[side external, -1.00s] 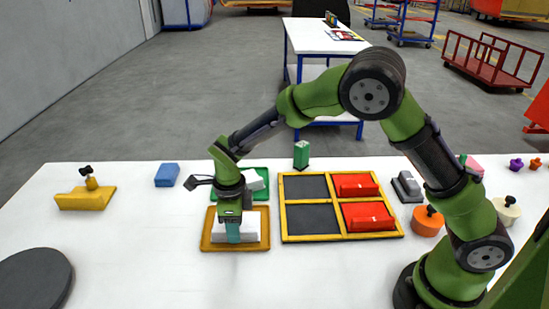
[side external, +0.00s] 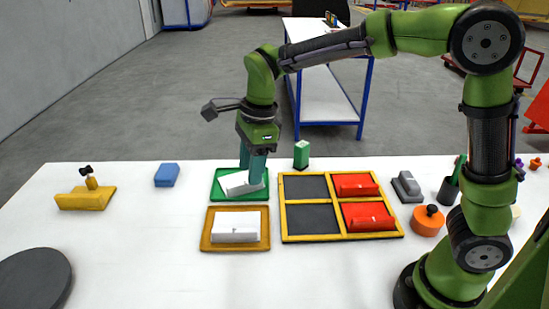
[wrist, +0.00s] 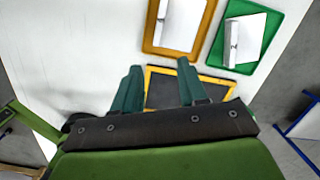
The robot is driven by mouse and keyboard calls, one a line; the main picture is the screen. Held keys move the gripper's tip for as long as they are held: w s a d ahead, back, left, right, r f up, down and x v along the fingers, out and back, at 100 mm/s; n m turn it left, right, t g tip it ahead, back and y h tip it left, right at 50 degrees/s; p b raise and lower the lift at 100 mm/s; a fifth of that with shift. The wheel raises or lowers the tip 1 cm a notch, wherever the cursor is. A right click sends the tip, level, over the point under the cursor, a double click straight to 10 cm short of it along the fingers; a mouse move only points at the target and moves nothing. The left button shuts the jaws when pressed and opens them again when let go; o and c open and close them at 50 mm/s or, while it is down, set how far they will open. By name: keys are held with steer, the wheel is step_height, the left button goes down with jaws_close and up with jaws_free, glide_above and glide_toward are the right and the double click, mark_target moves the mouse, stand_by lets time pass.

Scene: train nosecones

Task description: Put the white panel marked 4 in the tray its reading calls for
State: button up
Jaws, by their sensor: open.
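One white panel (side external: 236,229) lies in the brown-orange tray (side external: 206,243). Another white panel (side external: 234,186) lies slightly askew in the green tray (side external: 217,196) behind it. In the wrist view, a small dark mark shows on the green tray's panel (wrist: 250,38) and another at the edge of the orange tray's panel (wrist: 178,22); I cannot tell which is the 4. My gripper (side external: 252,168) is open and empty. It overlaps the green tray's panel in the side view, but the wrist view shows its fingers (wrist: 160,72) apart from both panels.
A yellow-framed rack (side external: 283,222) stands to the right, with two red blocks (side external: 357,185) in its right compartments and two empty dark left ones. A green block (side external: 301,154) stands behind. A blue block (side external: 167,174) and yellow piece (side external: 84,200) lie left.

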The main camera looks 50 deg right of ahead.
steer(key=s+d+r+n+t, duration=0.2)
steer(key=s+d+n+t, duration=0.1)
steer(key=s+n, duration=0.5)
steer(key=s+d+r+n+t, duration=0.2)
steer(key=s+d+n, duration=0.3)
steer(key=s+n, duration=0.3)
steer(key=shift+s+d+r+n+t+y, duration=0.25)
steer(key=shift+r+n+t, duration=0.2)
steer(key=shift+n, duration=0.85)
